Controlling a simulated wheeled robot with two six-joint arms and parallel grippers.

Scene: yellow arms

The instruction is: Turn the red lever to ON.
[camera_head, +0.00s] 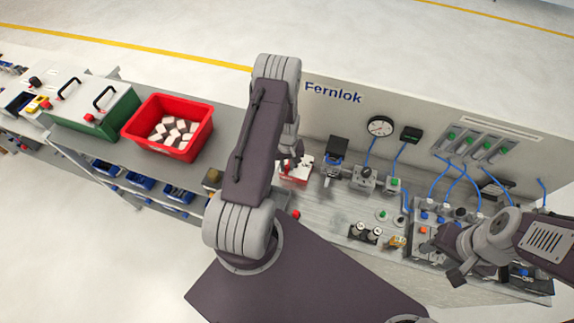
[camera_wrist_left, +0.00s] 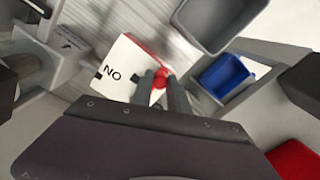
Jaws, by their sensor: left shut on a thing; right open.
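The red lever shows as a round red knob (camera_wrist_left: 161,77) in the left wrist view. It sits in front of a white panel (camera_wrist_left: 127,60) whose lettering reads ON turned over. My left gripper (camera_wrist_left: 163,88) has its two fingers shut on the lever at the knob. In the head view, my left gripper (camera_head: 292,158) is at the red and white switch box (camera_head: 299,171), and the arm hides part of it. The lever's exact angle is hard to tell. My right gripper (camera_head: 446,264) is open and empty over the right part of the bench.
A red bin (camera_head: 169,147) with brown and white blocks stands left of my left arm. A black device (camera_head: 336,150), a gauge (camera_head: 380,126) and valves with blue hoses stand right of the switch box. A blue bin (camera_wrist_left: 224,78) lies near the left gripper.

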